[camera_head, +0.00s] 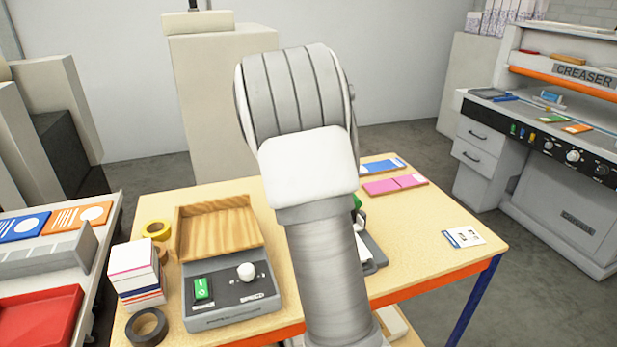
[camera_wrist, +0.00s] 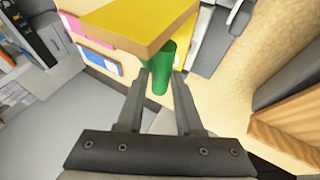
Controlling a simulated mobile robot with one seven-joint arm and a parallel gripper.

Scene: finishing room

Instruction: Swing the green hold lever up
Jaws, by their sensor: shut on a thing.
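The green hold lever (camera_wrist: 160,72) shows in the wrist view as a short green cylinder below a yellow block (camera_wrist: 135,24). My gripper (camera_wrist: 163,82) has one finger on each side of the lever and is shut on it. The block hides the lever's upper part in that view. In the head view my arm hides the gripper and most of the device with the lever. Only a bit of green (camera_head: 357,201) and part of a grey base (camera_head: 374,250) show at the arm's right side.
A grey control box (camera_head: 232,310) with a green switch, a white knob and a wooden tray (camera_head: 218,228) stands left on the table (camera_head: 430,225). Stacked cards (camera_head: 136,272) and tape rolls (camera_head: 147,327) are beside it. Pink pads (camera_head: 395,185) lie behind. The table's right side is mostly clear.

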